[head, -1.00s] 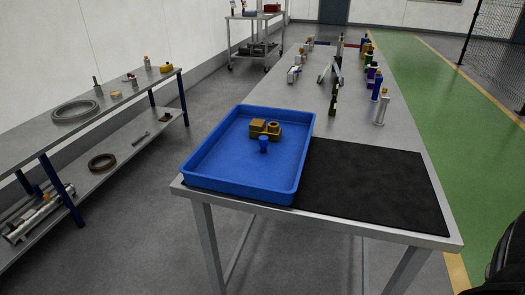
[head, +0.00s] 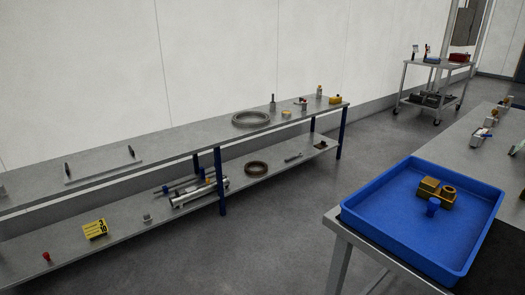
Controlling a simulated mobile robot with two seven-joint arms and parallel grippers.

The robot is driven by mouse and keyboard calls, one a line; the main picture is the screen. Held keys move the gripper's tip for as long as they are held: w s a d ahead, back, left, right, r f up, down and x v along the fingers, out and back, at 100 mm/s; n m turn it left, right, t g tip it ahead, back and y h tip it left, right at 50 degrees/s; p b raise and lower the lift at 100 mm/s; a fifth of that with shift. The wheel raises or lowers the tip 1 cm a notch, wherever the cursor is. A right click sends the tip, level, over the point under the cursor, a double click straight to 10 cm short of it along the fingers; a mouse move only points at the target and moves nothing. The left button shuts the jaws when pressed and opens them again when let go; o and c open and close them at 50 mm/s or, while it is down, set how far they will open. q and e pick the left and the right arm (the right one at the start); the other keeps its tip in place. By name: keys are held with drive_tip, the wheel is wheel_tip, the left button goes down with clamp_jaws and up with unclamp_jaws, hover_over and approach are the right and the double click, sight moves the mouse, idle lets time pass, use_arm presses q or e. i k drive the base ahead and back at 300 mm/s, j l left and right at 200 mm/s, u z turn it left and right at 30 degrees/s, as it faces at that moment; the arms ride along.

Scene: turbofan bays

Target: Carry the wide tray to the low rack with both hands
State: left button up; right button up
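The wide blue tray (head: 357,222) lies on the near corner of the metal table at the right in the head view. It holds a brass-coloured block part (head: 431,188) and a small blue piece (head: 433,205). The low rack (head: 185,145) runs along the white wall at the left, with an upper and a lower shelf on dark blue posts. A clear floor gap separates it from the table. Neither of my grippers shows in the view.
The rack's upper shelf carries a large grey ring (head: 251,118) and small parts. Its lower shelf holds a brown ring (head: 257,168), metal cylinders (head: 200,193) and a yellow numbered block (head: 95,229). A wheeled cart (head: 437,88) stands at the back right. Grey floor (head: 290,215) is free between.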

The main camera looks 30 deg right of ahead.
sight(202, 132)
drive_tip(key=i+u, duration=0.3)
drive_tip(key=i, duration=0.8)
drive_tip(key=i+z, duration=0.35)
drive_tip(key=i, duration=0.25)
drive_tip(key=i+j+z, duration=0.2)
drive_tip(key=i+z, duration=0.15)
drive_tip(key=i, duration=0.25)
drive_tip(key=i+l+z, duration=0.1)
drive_tip(key=i+z, duration=0.15)
drive_tip(key=z, duration=0.15)
drive_tip(key=i+z, duration=0.55)
drive_tip(key=z, duration=0.3)
drive_tip(key=i+z, duration=0.4)
drive_tip(key=i, duration=0.85)
drive_tip(key=i+z, duration=0.15)
drive_tip(key=z, duration=0.2)
drive_tip(key=i+z, duration=0.15)
drive_tip(key=z, duration=0.2)
drive_tip(key=i+j+z, duration=0.15)
drive_tip(key=z, duration=1.7)
